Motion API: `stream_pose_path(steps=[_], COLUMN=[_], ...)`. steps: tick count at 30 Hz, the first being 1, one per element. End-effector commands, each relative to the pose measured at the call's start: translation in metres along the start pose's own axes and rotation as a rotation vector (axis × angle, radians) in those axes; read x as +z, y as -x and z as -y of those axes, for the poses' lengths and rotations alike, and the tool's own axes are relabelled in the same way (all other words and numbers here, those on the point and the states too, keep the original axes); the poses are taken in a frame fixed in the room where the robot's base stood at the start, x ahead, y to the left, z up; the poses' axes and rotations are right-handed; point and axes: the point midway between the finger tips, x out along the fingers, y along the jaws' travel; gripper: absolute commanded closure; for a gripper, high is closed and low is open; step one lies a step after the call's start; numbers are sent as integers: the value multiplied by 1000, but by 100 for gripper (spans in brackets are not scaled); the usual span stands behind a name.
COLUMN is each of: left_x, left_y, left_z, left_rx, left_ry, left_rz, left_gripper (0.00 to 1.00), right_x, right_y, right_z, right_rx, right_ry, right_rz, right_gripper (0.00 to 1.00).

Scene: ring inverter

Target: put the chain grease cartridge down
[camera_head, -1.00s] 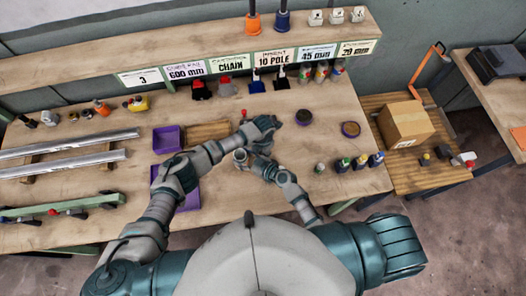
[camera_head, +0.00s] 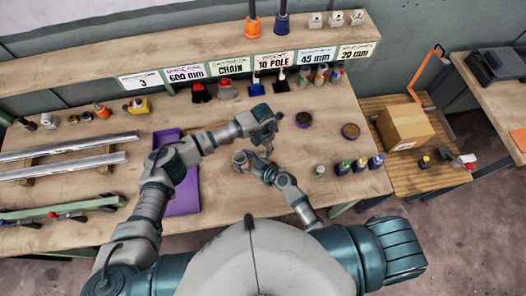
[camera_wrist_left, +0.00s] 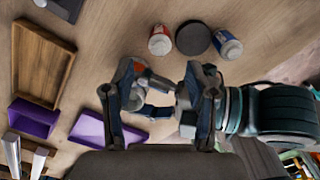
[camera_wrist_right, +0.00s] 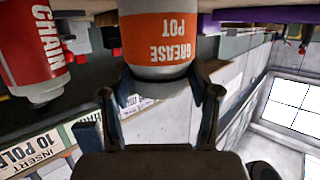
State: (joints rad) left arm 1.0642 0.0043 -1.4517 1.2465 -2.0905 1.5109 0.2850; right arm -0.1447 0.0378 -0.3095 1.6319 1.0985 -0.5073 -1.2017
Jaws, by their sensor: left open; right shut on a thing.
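The chain grease cartridge (camera_wrist_right: 38,48) is a red and white cylinder labelled CHAIN, at the left of the right wrist view, apart from my right gripper (camera_wrist_right: 160,92). That gripper is shut on a grease pot (camera_wrist_right: 158,42) with an orange band, its lettering upside down in that view. In the left wrist view a red and white cylinder (camera_wrist_left: 160,40), seemingly the cartridge, stands beyond my open left gripper (camera_wrist_left: 162,92), outside its fingers.
A dark round dish (camera_wrist_left: 192,38) and a blue and white container (camera_wrist_left: 228,45) stand close beside the red cylinder. A purple tray (camera_head: 183,200) lies left of the grippers. Several small bottles (camera_head: 360,164) stand at the right. Bare bench (camera_head: 235,195) lies in front.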

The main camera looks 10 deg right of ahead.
Motion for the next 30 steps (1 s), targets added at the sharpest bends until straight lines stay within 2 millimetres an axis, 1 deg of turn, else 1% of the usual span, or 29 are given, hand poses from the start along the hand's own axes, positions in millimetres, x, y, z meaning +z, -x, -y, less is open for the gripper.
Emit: stream_pose_path(steps=[1,5,6,8,12,15,17,19,25,27,30], left_x=[0,0,0,0,1,2,2,2,1,2,2], left_y=[10,28,32,36,42,42,38,28,-9,-18,-25], left_z=[-1,0,0,0,-4,-6,-7,-6,-6,-6,-6], left_rx=[2,1,1,0,-1,-1,-2,-3,-2,-3,-2], left_ry=[0,-1,0,20,177,278,309,320,318,316,316], left_rz=[2,0,0,0,-1,-2,-3,-4,-4,-4,-2], left_gripper=[43,43,38,38,38,38,38,38,38,38,38], right_x=[7,7,7,7,7,7,7,7,7,7,7], right_y=[1,1,1,1,1,1,1,1,1,1,1], right_z=[1,1,1,1,1,1,1,1,1,1,1], right_rx=[-2,-3,-3,-3,-3,-3,-3,-3,-3,-3,-3], right_ry=[-1,-1,-1,-1,-1,-1,-1,-1,-1,-1,-1], right_rz=[13,13,13,13,13,13,13,13,13,13,13], right_gripper=[77,77,77,77,77,77,77,77,77,77,77])
